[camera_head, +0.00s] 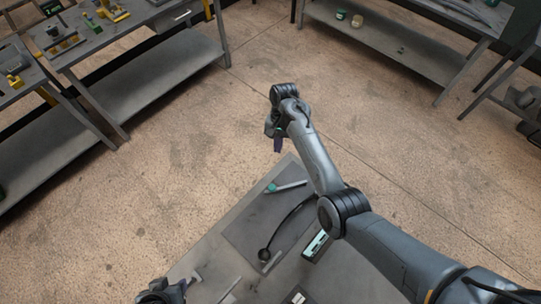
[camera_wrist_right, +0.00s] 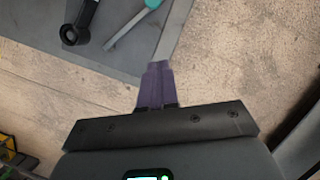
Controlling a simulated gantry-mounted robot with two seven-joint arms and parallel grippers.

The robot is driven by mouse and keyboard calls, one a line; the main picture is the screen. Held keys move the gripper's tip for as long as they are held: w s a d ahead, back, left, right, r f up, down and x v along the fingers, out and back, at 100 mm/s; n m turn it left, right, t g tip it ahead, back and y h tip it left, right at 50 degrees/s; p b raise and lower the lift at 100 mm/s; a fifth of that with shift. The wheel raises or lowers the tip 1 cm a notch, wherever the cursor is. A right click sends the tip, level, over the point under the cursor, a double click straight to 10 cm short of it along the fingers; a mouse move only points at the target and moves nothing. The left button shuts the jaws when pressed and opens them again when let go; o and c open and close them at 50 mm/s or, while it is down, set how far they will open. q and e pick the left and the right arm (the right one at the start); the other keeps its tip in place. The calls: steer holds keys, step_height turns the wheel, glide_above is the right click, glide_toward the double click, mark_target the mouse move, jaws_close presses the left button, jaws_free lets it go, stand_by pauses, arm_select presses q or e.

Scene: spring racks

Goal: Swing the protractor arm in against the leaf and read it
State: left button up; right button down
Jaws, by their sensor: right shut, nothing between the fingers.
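A slim silver tool with a teal round end (camera_head: 271,187), which looks like the protractor, lies on a dark mat (camera_head: 240,228) near the bench's far corner. Its silver arm (camera_wrist_right: 124,28) and teal end show at the top of the right wrist view. My right gripper (camera_head: 278,146) is shut and empty, with purple fingers, above the floor just beyond that corner, apart from the tool. My left gripper (camera_head: 163,291) is partly in view at the bottom edge; its fingers are unclear. I cannot pick out the leaf for certain; a pale strip (camera_head: 272,262) lies near the mat's near edge.
A black curved stem with a round end (camera_head: 264,254) arches over the mat. A device with a teal screen (camera_head: 317,244) is right of the mat, below my right arm. Side benches stand at the left (camera_head: 100,45) and back right (camera_head: 430,20). The floor between is clear.

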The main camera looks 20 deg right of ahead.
glide_toward(286, 186)
steer(key=w+a+f, duration=0.1)
steer(key=w, duration=0.1)
steer(key=w+a+f, duration=0.2)
steer(key=shift+s+a+f+p, duration=0.1)
steer(key=shift+s+a+p, duration=0.4)
steer(key=shift+s, duration=0.1)
steer(key=shift+s+a+p, duration=0.35)
steer(key=shift+s+p, duration=0.1)
steer(key=shift+s, duration=0.2)
steer(key=shift+s+a+f, duration=0.2)
steer(key=shift+s+a, duration=0.1)
steer(key=shift+s, duration=0.15)
steer(key=shift+d+r, duration=0.1)
